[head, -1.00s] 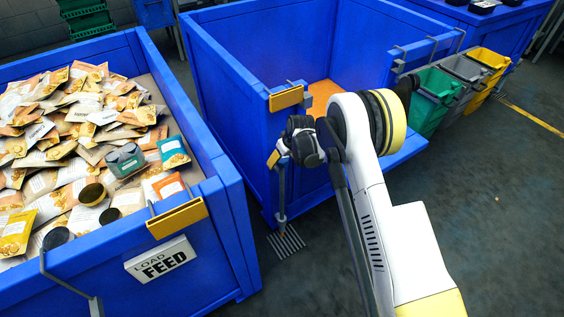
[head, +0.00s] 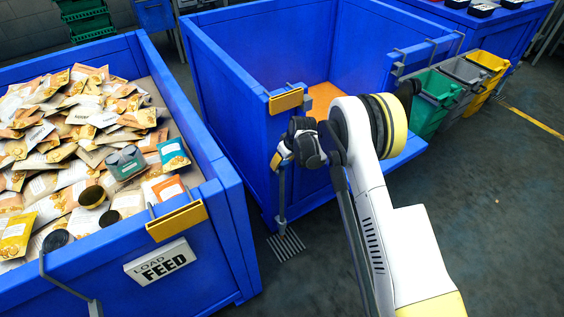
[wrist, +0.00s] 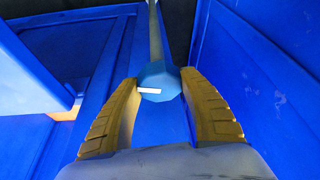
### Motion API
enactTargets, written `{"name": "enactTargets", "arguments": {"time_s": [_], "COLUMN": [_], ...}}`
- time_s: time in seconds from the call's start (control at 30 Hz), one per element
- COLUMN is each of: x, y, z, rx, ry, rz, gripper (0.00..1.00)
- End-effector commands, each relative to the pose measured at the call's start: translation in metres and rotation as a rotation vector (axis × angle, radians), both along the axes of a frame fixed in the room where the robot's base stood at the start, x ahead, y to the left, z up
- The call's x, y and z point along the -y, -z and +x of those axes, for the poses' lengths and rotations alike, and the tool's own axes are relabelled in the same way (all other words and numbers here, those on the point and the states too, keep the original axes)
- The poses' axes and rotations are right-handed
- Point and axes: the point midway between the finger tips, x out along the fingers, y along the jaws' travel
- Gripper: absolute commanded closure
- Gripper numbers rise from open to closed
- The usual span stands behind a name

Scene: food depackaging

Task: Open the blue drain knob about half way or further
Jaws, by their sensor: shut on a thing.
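The blue drain knob (wrist: 168,77) is a faceted blue cap with a white mark, in the middle of the wrist view. My gripper (wrist: 160,84) has one yellow ribbed finger on each side of it and is shut on it. The white mark sits on the knob's near left part and looks slightly tilted. In the head view my gripper (head: 279,159) is beside the front corner of the middle blue bin, above a grey drain pipe (head: 281,195). The knob cannot be made out there behind my wrist.
The pipe runs down to a floor grate (head: 286,244). The middle blue bin (head: 232,110) has an orange patch inside. A left blue bin (head: 232,225) holds many packets and bears a "LOAD FEED" sign (head: 161,262).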

Motion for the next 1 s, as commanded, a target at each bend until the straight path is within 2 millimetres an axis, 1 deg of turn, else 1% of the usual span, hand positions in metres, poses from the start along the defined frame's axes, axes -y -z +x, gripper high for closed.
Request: {"name": "enactTargets", "arguments": {"time_s": [0.6,0.8,1.0], "x": [0.0001,-0.0002,-0.0006], "y": [0.0007,0.001,0.0007], "z": [-0.0001,-0.0005,-0.0006], "rx": [-0.002,-0.002,-0.001], "ry": [-0.451,-0.55,-0.599], "rz": [0.001,0.0,0.001], "gripper": [0.8,0.8,0.8]}}
